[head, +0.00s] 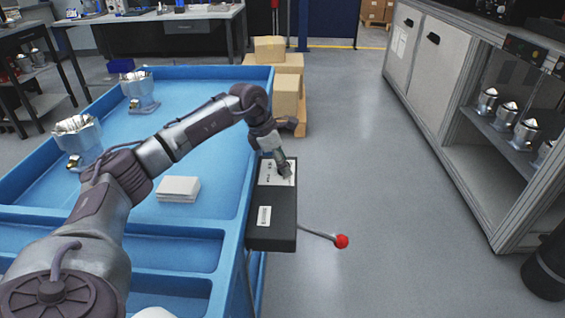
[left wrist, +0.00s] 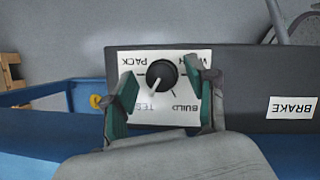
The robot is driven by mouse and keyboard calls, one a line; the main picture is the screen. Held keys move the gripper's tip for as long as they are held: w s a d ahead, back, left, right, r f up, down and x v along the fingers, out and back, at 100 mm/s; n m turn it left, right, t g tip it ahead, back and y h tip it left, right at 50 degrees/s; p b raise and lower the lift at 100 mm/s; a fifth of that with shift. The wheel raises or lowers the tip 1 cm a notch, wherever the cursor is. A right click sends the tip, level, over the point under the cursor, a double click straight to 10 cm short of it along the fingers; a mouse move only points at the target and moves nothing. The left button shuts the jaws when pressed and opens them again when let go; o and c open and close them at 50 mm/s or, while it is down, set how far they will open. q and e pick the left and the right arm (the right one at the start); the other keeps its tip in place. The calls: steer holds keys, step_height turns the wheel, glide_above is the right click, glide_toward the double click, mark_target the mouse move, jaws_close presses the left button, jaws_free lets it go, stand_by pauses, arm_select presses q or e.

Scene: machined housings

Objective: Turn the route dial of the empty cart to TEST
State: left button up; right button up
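The route dial (left wrist: 162,75) is a black round knob on a white label plate in the left wrist view. The plate reads PACK, BUILD, TEST and a partly hidden fourth word, upside down. The knob's white pointer is towards TEST. My left gripper (left wrist: 160,82) is open, with one green-padded finger on each side of the knob and gaps visible. In the head view my left gripper (head: 286,174) is at the plate on the black box (head: 270,232) on the blue cart's (head: 215,217) right side. My right gripper is not in view.
Two metal housings (head: 79,140) (head: 139,92) and a white stack (head: 178,189) are on the cart. A red-knobbed lever (head: 341,241) sticks out right of the box. Cardboard boxes (head: 286,97) stand behind. A cabinet (head: 440,75) is right, across clear floor.

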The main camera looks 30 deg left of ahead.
arm_select(q)
steer(key=v, duration=1.2)
steer(key=shift+w, duration=0.1)
stand_by(0.4)
